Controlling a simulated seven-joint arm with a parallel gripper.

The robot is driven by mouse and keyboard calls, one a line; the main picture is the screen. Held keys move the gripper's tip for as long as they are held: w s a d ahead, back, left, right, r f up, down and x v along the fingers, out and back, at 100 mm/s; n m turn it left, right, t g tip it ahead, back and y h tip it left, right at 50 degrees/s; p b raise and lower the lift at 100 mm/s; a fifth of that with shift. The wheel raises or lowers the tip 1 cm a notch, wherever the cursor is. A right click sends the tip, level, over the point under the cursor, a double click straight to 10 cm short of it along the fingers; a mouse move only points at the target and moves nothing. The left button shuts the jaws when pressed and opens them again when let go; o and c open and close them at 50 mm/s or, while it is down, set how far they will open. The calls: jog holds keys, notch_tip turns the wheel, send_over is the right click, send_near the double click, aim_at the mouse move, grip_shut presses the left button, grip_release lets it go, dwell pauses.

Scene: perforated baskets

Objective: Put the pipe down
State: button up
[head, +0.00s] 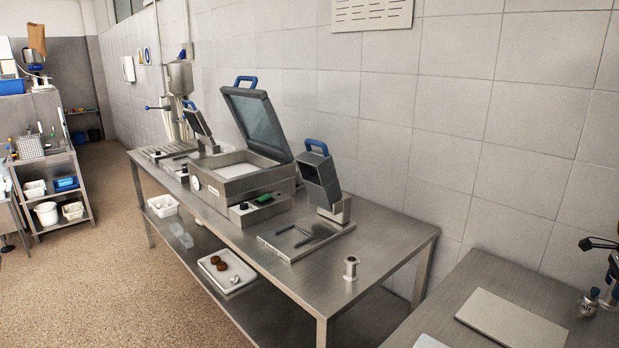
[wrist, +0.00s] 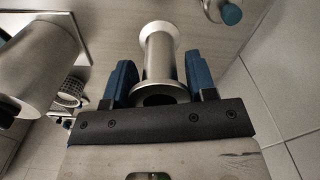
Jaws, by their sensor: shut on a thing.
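In the wrist view, a metal pipe (wrist: 160,58) with a flared flange at each end stands out between the two blue fingers of my gripper (wrist: 161,82). My gripper is shut on it. The near flange, with its dark open bore, is close to the black gripper bar. The far flange points away from my gripper. Whether the far end touches anything is unclear. A similar small flanged metal piece (head: 351,268) stands upright on the front right of the long steel table (head: 290,290) in the head view.
The long table bears a lidded steel machine (head: 245,175), a smaller device with a blue handle (head: 322,180) and a flat plate with tools. A pale board (head: 512,322) lies on the right table. The wrist view shows a large metal cylinder (wrist: 38,62) at left and a teal-ended cylinder (wrist: 226,12).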

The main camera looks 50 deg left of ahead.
jog(key=s+a+n, duration=0.2)
jog(key=s+a, duration=0.4)
jog(key=a, duration=0.6)
jog(key=s+a+f+n, duration=0.1)
jog(key=s+a+n, duration=0.3)
jog(key=a, duration=0.8)
jog(key=s+a+n, duration=0.1)
jog(key=s+a, duration=0.6)
jog(key=a, duration=0.5)
jog(key=s+a+n, duration=0.4)
jog(key=s+a, duration=0.8)
jog(key=s, duration=0.2)
jog(key=s+a+f+n, duration=0.1)
jog(key=s+a+n, duration=0.2)
jog(key=s+a, duration=0.8)
jog(key=s, duration=0.3)
jog(key=shift+s+a+f+n, duration=0.25)
jog(key=shift+a+n, duration=0.1)
jog(key=shift+n, duration=0.05)
jog(key=w+a+f, duration=0.1)
jog(key=w+a, duration=0.8)
jog(key=a, duration=0.4)
jog(key=shift+f, duration=0.25)
jog(key=shift+a, duration=0.1)
jog(key=shift+f, duration=0.1)
